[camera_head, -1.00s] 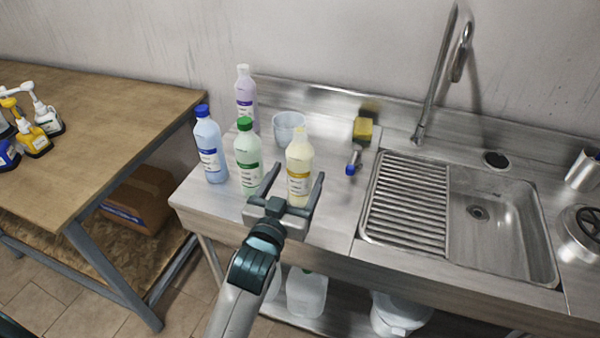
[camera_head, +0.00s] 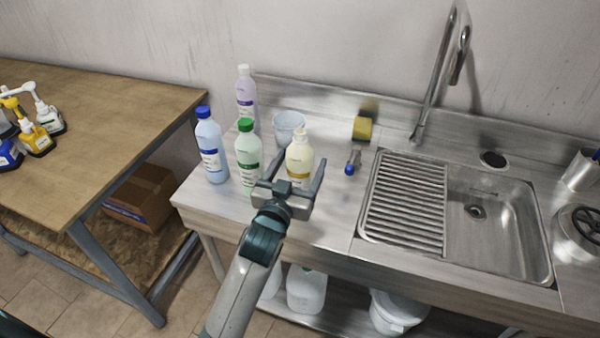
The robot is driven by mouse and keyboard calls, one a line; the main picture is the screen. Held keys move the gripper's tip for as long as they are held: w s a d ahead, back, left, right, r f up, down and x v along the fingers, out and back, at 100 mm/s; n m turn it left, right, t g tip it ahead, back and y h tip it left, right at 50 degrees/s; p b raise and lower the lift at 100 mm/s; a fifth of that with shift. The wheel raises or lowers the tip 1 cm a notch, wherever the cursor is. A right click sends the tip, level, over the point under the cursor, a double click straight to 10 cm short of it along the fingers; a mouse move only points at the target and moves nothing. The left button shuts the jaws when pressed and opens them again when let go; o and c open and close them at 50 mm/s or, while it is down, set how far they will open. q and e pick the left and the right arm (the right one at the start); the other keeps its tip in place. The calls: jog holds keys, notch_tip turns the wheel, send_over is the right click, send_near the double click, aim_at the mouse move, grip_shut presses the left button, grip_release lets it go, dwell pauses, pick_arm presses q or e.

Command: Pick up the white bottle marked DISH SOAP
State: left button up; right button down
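A cream-white bottle (camera_head: 299,158) with a pale cap and a yellow-gold label band stands upright near the front of the steel counter. Its label text is too small to read. My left gripper (camera_head: 302,160) is open, with one finger on each side of this bottle. Gaps show beside the bottle, and I cannot tell whether either finger touches it. The gripper hides the bottle's lower part. My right gripper is out of view.
Left of the bottle stand a green-capped bottle (camera_head: 248,150), close to the left finger, a blue bottle (camera_head: 209,150) and a lilac bottle (camera_head: 245,98). A clear tub (camera_head: 289,125) stands behind. A sponge (camera_head: 362,128) and the sink (camera_head: 495,215) are to the right.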

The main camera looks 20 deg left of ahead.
pick_arm(q)
jog(key=c, duration=1.1)
jog(key=shift+c, duration=0.2)
jog(key=shift+r, duration=0.1)
